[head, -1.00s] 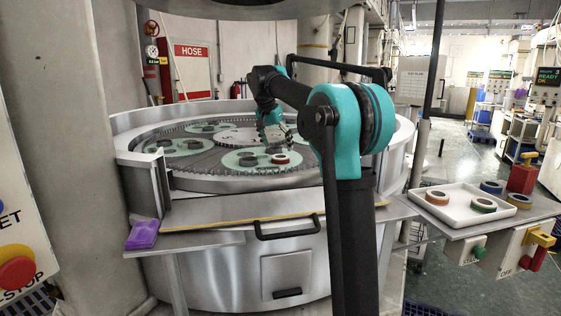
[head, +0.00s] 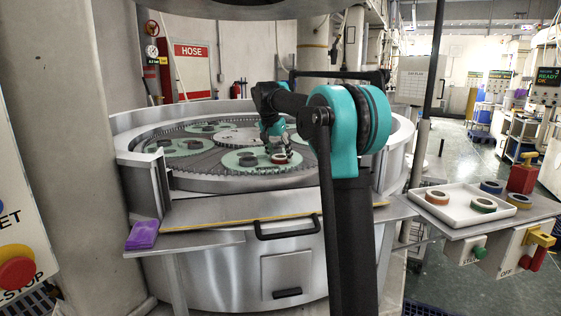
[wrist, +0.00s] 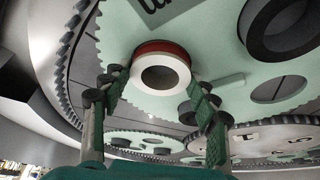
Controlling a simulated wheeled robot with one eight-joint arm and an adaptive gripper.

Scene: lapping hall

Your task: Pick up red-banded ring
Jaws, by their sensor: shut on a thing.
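The red-banded ring (head: 280,159) sits on a pale green carrier disc (head: 235,167) at the front of the round machine. In the wrist view the ring (wrist: 160,70) shows a white face, a dark hole and a red band around its side. My gripper (head: 278,151) is down at the ring. In the wrist view its two green-padded fingers (wrist: 160,92) stand on either side of the ring, shut on it. The ring looks level with the disc; whether it is lifted at all I cannot tell.
A dark ring (head: 247,160) lies on the same disc, left of my gripper. A toothed rim surrounds the discs. A white tray (head: 462,203) with rings stands on the side shelf at right. A purple cloth (head: 143,235) lies at front left.

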